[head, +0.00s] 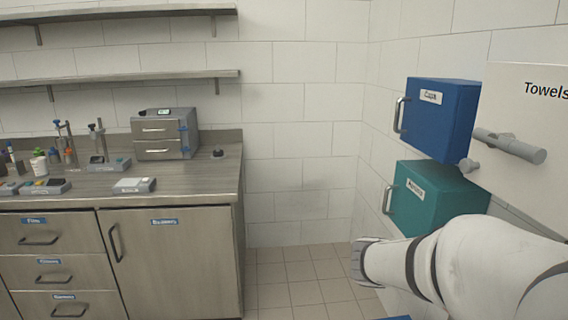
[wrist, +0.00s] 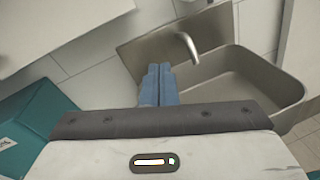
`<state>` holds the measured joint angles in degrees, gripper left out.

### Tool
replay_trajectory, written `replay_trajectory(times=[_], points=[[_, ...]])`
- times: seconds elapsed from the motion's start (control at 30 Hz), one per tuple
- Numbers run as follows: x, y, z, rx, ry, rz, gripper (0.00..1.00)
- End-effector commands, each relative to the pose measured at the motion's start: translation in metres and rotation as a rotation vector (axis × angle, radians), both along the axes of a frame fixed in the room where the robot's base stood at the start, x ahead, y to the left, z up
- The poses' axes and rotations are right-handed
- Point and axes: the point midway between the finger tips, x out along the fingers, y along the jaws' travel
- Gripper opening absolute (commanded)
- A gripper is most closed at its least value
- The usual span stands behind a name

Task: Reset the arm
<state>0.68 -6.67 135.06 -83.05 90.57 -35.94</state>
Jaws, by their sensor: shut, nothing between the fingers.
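My gripper (wrist: 158,72) shows in the wrist view with its two blue-grey fingers together, shut and empty. The fingers point toward a steel sink (wrist: 262,80) with a curved faucet (wrist: 188,46), just beyond and to the right of the fingertips. In the head view my white arm reaches in from the lower right. My gripper does not show in the head view.
A blue cabinet (head: 447,120) and a teal cabinet (head: 442,188) hang on the right wall, close to my arm; a teal box (wrist: 35,128) shows in the wrist view. A towel dispenser (head: 530,110) is above my arm. A counter (head: 200,182) with several devices stands left. The floor (head: 305,275) between is clear.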

Motion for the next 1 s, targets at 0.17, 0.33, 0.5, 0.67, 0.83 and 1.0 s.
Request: replay_trajectory(times=[0.17,0.33,0.5,0.67,0.83,1.0], points=[[-0.037,0.026,-0.024,0.377,-0.270,-0.129,0.00],[-0.055,0.078,-0.046,0.722,-0.564,-0.305,0.00],[-0.056,0.140,-0.046,1.028,-0.863,-0.530,0.00],[-0.048,0.183,-0.033,1.225,-1.069,-0.721,0.00],[-0.042,0.204,-0.026,1.314,-1.167,-0.830,0.00],[-0.042,0.207,-0.026,1.324,-1.179,-0.846,0.00]])
